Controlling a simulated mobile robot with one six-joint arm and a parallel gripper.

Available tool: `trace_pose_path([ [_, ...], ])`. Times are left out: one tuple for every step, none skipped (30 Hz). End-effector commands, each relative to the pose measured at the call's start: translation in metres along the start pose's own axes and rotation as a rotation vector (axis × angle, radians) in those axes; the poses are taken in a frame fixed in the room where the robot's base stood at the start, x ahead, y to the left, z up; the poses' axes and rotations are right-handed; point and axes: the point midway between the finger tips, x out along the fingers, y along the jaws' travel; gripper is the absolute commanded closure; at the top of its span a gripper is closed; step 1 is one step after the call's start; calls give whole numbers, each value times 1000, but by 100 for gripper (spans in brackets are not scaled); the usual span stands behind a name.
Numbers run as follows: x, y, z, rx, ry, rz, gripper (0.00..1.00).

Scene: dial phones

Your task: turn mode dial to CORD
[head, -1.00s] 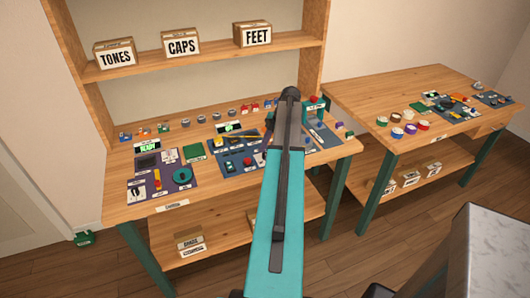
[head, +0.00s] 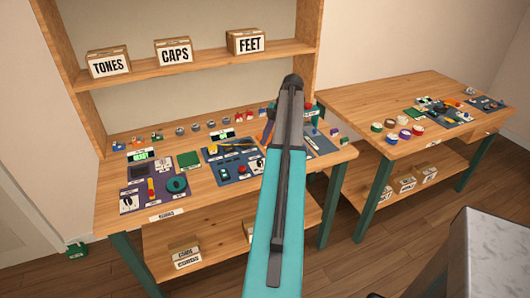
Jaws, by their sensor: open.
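A small white plate with a black pointer knob (head: 127,203) sits at the front left corner of the purple panel (head: 158,206) on the main bench. It may be the mode dial, but its lettering is too small to read, so I cannot tell where it points or whether CORD is on it. A teal round dial (head: 177,183) is on the same panel, to the right. My arm rises through the middle of the head view and covers part of the bench. My gripper is hidden behind it; only small teal parts show near the elbow's right.
A blue panel (head: 231,163) with small parts lies right of the purple one. Several caps and small parts line the bench's back. Boxes marked TONES (head: 109,64), CAPS (head: 173,52) and FEET (head: 246,42) stand on the shelf above. A second bench (head: 345,105) is at right.

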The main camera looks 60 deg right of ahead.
Motion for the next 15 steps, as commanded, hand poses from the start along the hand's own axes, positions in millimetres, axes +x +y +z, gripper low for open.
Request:
trace_pose_path([
  [-7,1,1,0,-1,2,60],
  [-11,1,1,0,-1,2,60],
  [-17,2,1,0,-1,2,60],
  [-20,2,1,0,-1,2,60],
  [-25,2,1,0,-1,2,60],
  [-30,2,1,0,-1,2,60],
  [-34,2,1,-1,-1,2,60],
  [-38,1,1,0,-1,2,60],
  [-43,2,1,0,-1,2,60],
  [-46,2,1,0,-1,2,60],
  [-49,2,1,0,-1,2,60],
  [-53,1,1,0,-1,2,60],
  [-56,1,1,0,-1,2,60],
  [-58,1,0,0,-1,1,60],
  [-60,1,0,0,0,1,60],
])
